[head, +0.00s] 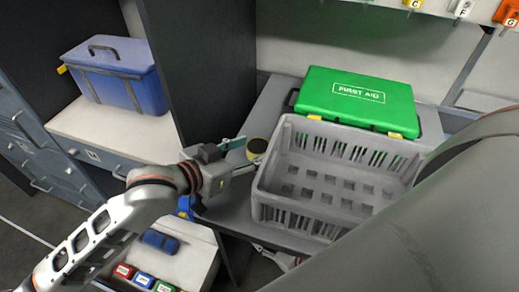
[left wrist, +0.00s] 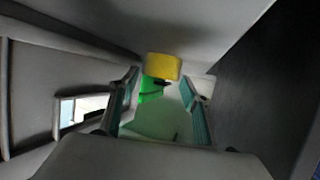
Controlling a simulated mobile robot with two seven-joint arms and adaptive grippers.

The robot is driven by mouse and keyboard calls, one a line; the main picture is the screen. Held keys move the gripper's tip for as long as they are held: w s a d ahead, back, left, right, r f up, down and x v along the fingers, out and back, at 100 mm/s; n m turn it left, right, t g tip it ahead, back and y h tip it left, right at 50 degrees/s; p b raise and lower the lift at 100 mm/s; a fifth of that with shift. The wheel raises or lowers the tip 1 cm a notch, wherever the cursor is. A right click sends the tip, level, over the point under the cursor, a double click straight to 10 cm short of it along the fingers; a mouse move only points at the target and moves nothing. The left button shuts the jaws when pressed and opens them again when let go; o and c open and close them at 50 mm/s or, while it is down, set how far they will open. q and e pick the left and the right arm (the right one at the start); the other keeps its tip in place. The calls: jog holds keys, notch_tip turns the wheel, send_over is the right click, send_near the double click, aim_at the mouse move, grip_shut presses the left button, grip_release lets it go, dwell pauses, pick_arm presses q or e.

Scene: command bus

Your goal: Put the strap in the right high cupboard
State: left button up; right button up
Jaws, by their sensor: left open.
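My left gripper (head: 248,156) is open at the left edge of the grey counter, beside the grey crate. In the left wrist view a yellow block-like thing (left wrist: 163,67) shows ahead, near the tips of the teal fingers of the open left gripper (left wrist: 165,95); the fingers appear empty. A dark blue bundle (head: 160,241) lies on a white surface at the lower left. No high cupboard is clearly in view.
The grey crate (head: 268,208) looks empty. A green first aid case (head: 355,98) lies behind it. A blue box (head: 118,76) sits on a white surface at the left, next to a dark upright panel (head: 200,65). My own grey arm link covers the lower right.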

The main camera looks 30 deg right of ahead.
pick_arm(q)
jog(key=shift+x, duration=0.9)
jog(key=shift+f, duration=0.1)
jog(key=c, duration=1)
